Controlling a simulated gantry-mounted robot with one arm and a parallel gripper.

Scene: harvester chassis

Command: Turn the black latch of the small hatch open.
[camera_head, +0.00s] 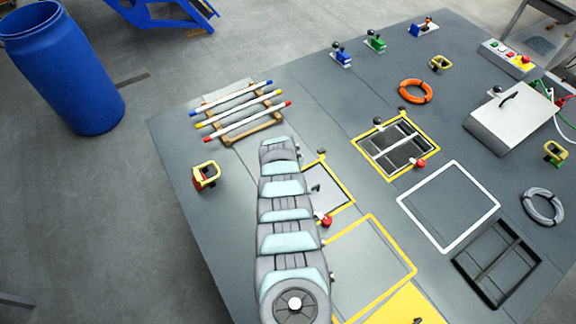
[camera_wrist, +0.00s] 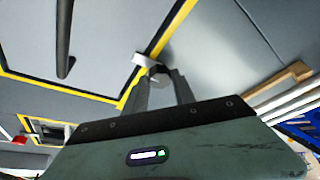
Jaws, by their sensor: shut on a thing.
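The small hatch (camera_head: 322,190) is a grey panel in a yellow border, partly behind my arm in the head view. In the wrist view its panel (camera_wrist: 100,50), with a black handle (camera_wrist: 65,38), fills the upper left and looks closed. The black latch (camera_wrist: 159,69) sits at the yellow border beside a pale bracket. In the head view a small dark piece (camera_head: 321,152) shows at the hatch's upper edge. My gripper (camera_wrist: 161,76) is shut on the latch, its fingertips hiding much of it. In the head view my arm hides the gripper.
A rack of coloured-ended bars (camera_head: 240,110) lies close to the hatch. A red knob (camera_head: 326,220) sits at the hatch's lower corner. A second yellow-bordered hatch opening (camera_head: 395,145) lies to the right. A blue barrel (camera_head: 65,70) stands on the floor at the left.

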